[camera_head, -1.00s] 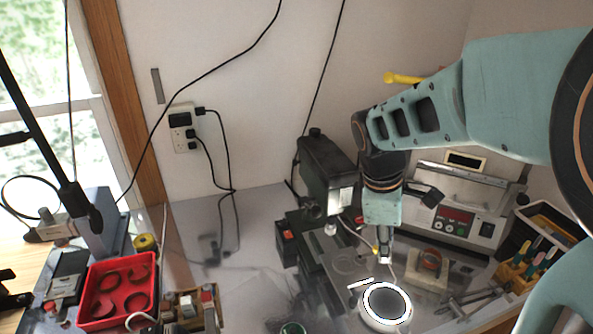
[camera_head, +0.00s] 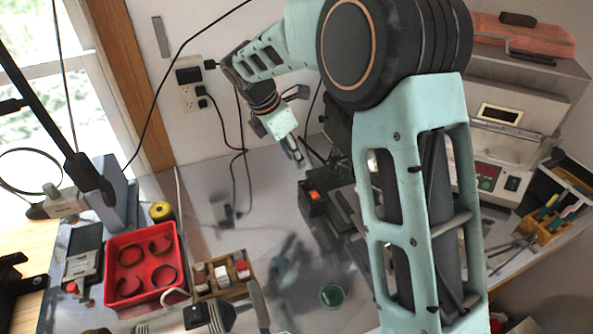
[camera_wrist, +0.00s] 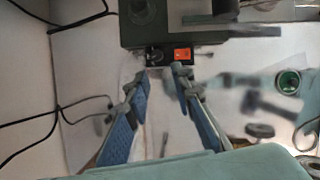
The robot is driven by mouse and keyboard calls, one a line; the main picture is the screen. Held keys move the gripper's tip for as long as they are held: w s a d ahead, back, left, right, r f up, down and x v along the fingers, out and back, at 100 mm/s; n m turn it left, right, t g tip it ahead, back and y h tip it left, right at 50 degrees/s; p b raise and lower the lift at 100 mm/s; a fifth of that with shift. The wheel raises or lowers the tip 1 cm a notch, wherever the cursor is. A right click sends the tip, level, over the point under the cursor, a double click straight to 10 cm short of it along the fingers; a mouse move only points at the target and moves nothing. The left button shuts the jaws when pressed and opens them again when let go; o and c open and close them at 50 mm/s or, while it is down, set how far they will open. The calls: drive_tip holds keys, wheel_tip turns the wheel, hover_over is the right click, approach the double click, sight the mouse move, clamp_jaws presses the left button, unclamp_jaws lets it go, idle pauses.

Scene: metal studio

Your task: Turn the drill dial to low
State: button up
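The dark green drill (camera_head: 338,128) stands near the back wall in the head view, mostly hidden behind my arm. An orange switch (camera_head: 314,196) shows on the dark box at its base. In the wrist view, the drill's dark box (camera_wrist: 142,30) is at the top, with the orange switch (camera_wrist: 182,54) on a panel below it. A small black dial (camera_wrist: 155,57) sits left of the switch; its setting is too small to read. My gripper (camera_wrist: 160,75) is open and empty, its blue-padded fingers pointing at the panel, apparently short of it. It also shows in the head view (camera_head: 300,158).
A wall outlet (camera_head: 190,85) with hanging black cables is behind my gripper. A red tray (camera_head: 142,268) and a wooden block holder (camera_head: 222,278) stand at the front left. A green round container (camera_head: 332,295) is on the grey tabletop (camera_head: 205,225).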

sight(308, 180)
drive_tip(key=x, duration=0.3)
drive_tip(key=p+x, duration=0.1)
drive_tip(key=x, duration=0.6)
drive_tip(key=shift+w+f, duration=0.35)
drive_tip(key=shift+w, duration=0.05)
drive_tip(key=shift+c, duration=0.5)
clamp_jaws()
